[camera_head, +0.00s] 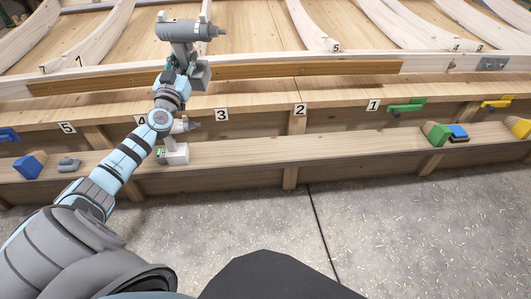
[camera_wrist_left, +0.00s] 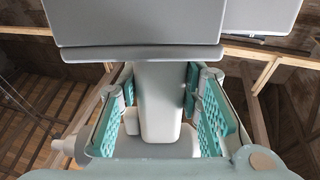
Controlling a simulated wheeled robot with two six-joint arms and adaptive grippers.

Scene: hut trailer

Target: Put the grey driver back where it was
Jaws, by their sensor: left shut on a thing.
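The grey driver (camera_head: 188,30) is in my left gripper (camera_head: 176,74), with its nose pointing right in the head view. In the left wrist view the grey handle (camera_wrist_left: 160,100) stands between the teal finger pads of the left gripper (camera_wrist_left: 160,118), and the driver's wide grey part (camera_wrist_left: 135,22) fills the top. In the head view the driver overlaps the long brown board and the wooden panel behind; I cannot tell how high it is above them. A second, paler driver (camera_head: 177,150) stands on the lower ledge, partly hidden by my left arm. My right gripper is not in view.
The lower ledge (camera_head: 340,146) carries number tags above it, including 3 (camera_head: 221,115), 2 (camera_head: 300,109) and 1 (camera_head: 373,105). Blue (camera_head: 28,166) and grey (camera_head: 68,164) blocks sit at left, a green block (camera_head: 436,133) at right. The ledge's middle is clear.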

